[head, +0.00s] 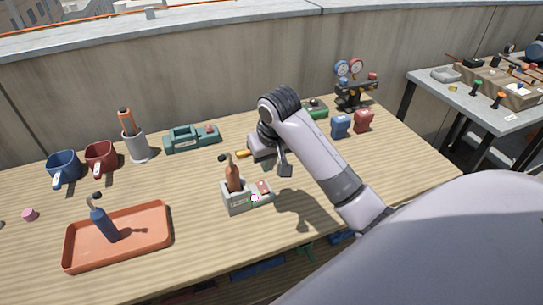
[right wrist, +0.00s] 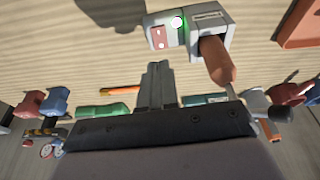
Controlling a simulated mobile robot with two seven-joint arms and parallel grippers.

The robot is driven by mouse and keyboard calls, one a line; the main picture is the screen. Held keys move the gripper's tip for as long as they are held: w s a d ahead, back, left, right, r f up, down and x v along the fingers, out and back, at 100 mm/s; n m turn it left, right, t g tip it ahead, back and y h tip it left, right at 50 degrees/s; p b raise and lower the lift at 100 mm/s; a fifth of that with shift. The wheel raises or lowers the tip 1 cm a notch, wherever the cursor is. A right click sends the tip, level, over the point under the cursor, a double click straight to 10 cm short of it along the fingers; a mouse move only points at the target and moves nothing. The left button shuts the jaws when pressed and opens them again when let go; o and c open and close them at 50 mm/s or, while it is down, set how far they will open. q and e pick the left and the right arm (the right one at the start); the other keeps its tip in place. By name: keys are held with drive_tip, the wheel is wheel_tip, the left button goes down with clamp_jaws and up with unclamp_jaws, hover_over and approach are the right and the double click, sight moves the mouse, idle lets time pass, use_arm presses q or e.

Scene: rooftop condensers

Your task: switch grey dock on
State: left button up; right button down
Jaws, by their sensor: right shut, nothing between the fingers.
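The grey dock (head: 236,205) stands on the wooden table with an orange-brown handled tool (head: 233,178) upright in it. Its low right part carries a red rocker switch (head: 264,187) and a pinkish round spot. My left gripper is out of view.
An orange tray (head: 72,255) holding a blue-handled tool is at front left. Blue (head: 64,169) and red (head: 101,157) mugs, a grey cup (head: 137,149) and a green dock (head: 190,139) stand behind. Gauges (head: 350,90) stand at the back right. The table's right front is clear.

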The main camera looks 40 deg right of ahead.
drive_tip(key=shift+s+v, duration=0.2)
drive_tip(key=shift+v, duration=0.95)
drive_tip(key=shift+s+v, duration=0.2)
drive_tip(key=shift+v, duration=0.9)
drive_tip(key=shift+a+f, duration=0.15)
drive_tip(key=s+a+f+n, duration=0.3)
drive_tip(key=s+a+f, duration=0.2)
drive_tip(key=s+f, duration=0.6)
drive_tip(key=s+a+f+n, duration=0.1)
drive_tip(key=s+a, duration=0.1)
drive_tip(key=s, duration=1.1)
drive_tip(key=w+a+f+t+y, duration=0.2)
drive_tip(key=w+f+t, duration=0.4)
drive_tip(key=f, duration=0.3)
drive_tip(key=shift+a+f+n+t+y, duration=0.15)
drive_tip(key=shift+a+n+t+y, duration=0.2)
drive_tip(key=shift+t, duration=0.25)
